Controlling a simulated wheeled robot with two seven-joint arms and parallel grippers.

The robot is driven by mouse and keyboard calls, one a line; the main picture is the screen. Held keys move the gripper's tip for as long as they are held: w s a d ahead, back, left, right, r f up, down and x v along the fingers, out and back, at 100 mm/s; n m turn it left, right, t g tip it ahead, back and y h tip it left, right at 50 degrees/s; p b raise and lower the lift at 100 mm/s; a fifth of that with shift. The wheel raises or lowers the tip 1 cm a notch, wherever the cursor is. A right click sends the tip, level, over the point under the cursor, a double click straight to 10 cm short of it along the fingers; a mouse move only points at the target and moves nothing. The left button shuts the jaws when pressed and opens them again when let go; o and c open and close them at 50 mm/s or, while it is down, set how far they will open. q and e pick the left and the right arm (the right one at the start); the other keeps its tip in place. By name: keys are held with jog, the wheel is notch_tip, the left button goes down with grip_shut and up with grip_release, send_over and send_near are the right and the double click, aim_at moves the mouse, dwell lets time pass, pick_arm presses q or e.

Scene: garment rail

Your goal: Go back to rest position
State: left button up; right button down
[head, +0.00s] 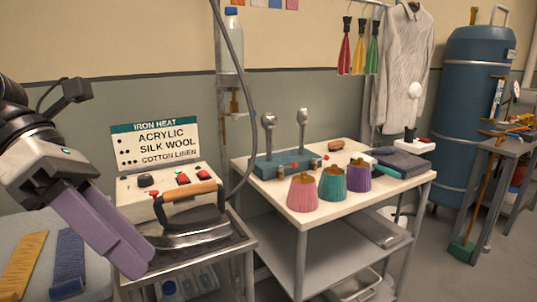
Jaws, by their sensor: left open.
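My left gripper (139,262) reaches in from the left edge with its purple fingers pointing down and to the right. It is open, and I see nothing held between the fingers. Its tips show just left of the iron (190,222), which has a wooden handle and rests on a small metal stand (232,240). I cannot tell whether the tips touch the stand or the iron. My right gripper is not in view.
A control box (140,207) and an iron heat sign (156,145) stand behind the iron. A white table (310,218) holds pink, teal and purple cones. A grey shirt (402,60) hangs on the rail. A blue tank (468,110) stands at right.

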pick_arm(q)
jog(key=w+d+n+h, duration=0.2)
jog(key=d+n+h, duration=0.5)
jog(key=d+h, duration=0.65)
jog(key=w+a+f+n+t+y, duration=0.2)
jog(key=w+f+n+t+y, duration=0.25)
jog(key=f+n+t, duration=0.55)
jog(key=w+a+f+n+t+y, duration=0.4)
jog(key=n+t, duration=0.5)
jog(key=n, duration=0.5)
jog(key=s+a+f+n+g+y, duration=0.25)
jog(key=f+n+y, duration=0.65)
jog(key=f, duration=0.9)
jog(key=s+a+f+n+g+y, duration=0.1)
jog(key=s+f+n+g, duration=0.4)
jog(key=s+f, duration=1.1)
jog(key=shift+s+a+f+n+g+y, duration=0.25)
jog(key=shift+a+f+g, duration=0.3)
jog(key=shift+a+f, duration=0.35)
jog(key=shift+w, duration=0.1)
